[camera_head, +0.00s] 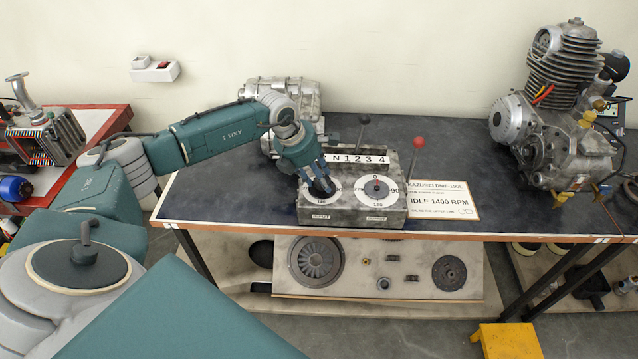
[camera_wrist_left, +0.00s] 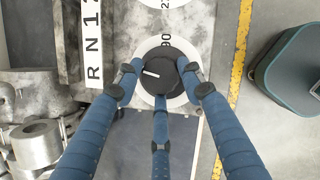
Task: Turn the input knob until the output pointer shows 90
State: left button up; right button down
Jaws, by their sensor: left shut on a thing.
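A grey metal gearbox (camera_head: 352,211) stands on the dark bench, with two round white dials on its face. My left gripper (camera_head: 322,186) reaches down over the left dial. In the left wrist view its three blue fingers (camera_wrist_left: 158,85) are closed around the black input knob (camera_wrist_left: 156,72), whose white mark points left. The input dial (camera_wrist_left: 149,48) shows a 90 above the knob. The output dial (camera_head: 377,201) is to the right, with 0 at the top, 90 at the right and 180 at the bottom. Its small dark pointer (camera_head: 376,188) is too small to read.
A white sign (camera_head: 443,199) lies to the right. A large engine (camera_head: 562,110) stands at the far right.

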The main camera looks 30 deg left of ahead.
pick_arm(q)
jog(key=m+b, duration=0.2)
jog(key=w+m+h+b, duration=0.1)
jog(key=m+b, duration=0.1)
jog(key=shift+d+g+h+b, duration=0.1)
jog(key=shift+g+h+b, duration=0.2)
jog(key=shift+g+b, duration=0.1)
jog(key=m+b, duration=0.1)
jog(key=m, duration=0.1)
jog(key=shift+r+m+g+h+b, duration=0.1)
jog(key=shift+m+g+h+b, duration=0.2)
jog(key=shift+m+g+b, duration=0.1)
jog(key=shift+r+m+g+b, duration=0.1)
jog(key=shift+m+g+b, duration=0.5)
jog(key=shift+m, duration=0.5)
jog(key=o, duration=1.1)
jog(key=shift+o, duration=0.2)
jog(key=shift+s+d, duration=0.1)
jog(key=shift+d, duration=0.05)
